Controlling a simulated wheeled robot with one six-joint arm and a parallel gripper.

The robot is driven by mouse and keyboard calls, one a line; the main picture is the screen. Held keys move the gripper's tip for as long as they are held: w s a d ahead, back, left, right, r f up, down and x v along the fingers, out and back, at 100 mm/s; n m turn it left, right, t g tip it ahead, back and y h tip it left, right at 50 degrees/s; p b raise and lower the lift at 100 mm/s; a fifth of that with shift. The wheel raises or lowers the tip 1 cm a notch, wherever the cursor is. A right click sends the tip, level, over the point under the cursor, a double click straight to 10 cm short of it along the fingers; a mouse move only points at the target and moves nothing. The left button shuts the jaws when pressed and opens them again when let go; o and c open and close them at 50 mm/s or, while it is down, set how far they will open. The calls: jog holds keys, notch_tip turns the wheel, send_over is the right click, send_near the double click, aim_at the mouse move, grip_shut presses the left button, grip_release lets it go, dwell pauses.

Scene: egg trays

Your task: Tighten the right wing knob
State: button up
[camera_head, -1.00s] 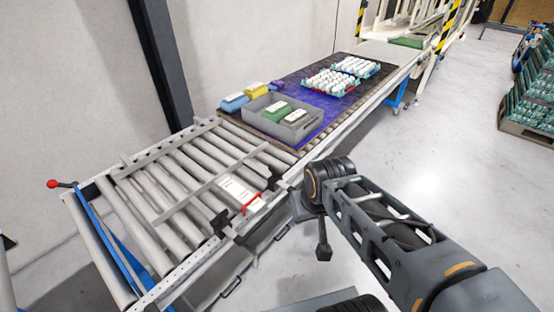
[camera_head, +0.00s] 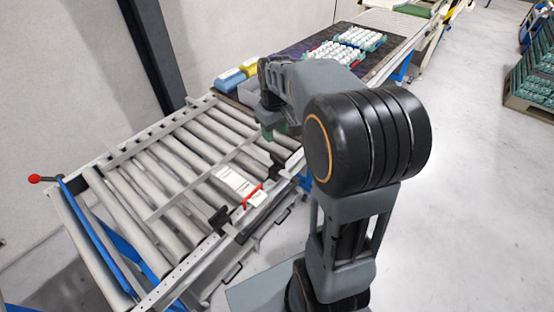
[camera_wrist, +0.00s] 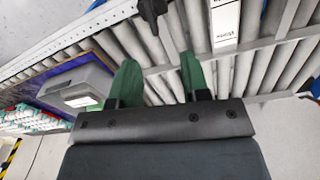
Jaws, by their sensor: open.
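The right wing knob (camera_head: 278,165) is a small dark fitting on the near rail of the roller conveyor, below my gripper (camera_head: 273,131). It also shows in the wrist view (camera_wrist: 151,12) at the top edge, partly cut off. My gripper (camera_wrist: 157,62) is open there, with two green fingers apart and nothing between them. The knob lies beyond the fingertips, roughly in line with the gap, not touching them. Another dark knob (camera_head: 219,217) sits further left on the same rail.
A white box with a red strap (camera_head: 238,184) lies on the rollers between the knobs. The grey bin (camera_wrist: 75,88) is close to the left finger in the wrist view. Egg trays (camera_head: 345,42) stand further back.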

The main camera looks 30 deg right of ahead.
aim_at(277, 158)
jog(key=f, duration=0.5)
jog(key=w+d+f, duration=0.1)
jog(key=f, duration=0.8)
jog(key=shift+w+d+f, duration=0.2)
jog(key=shift+w+f, duration=0.2)
jog(key=shift+c, duration=0.2)
grip_shut()
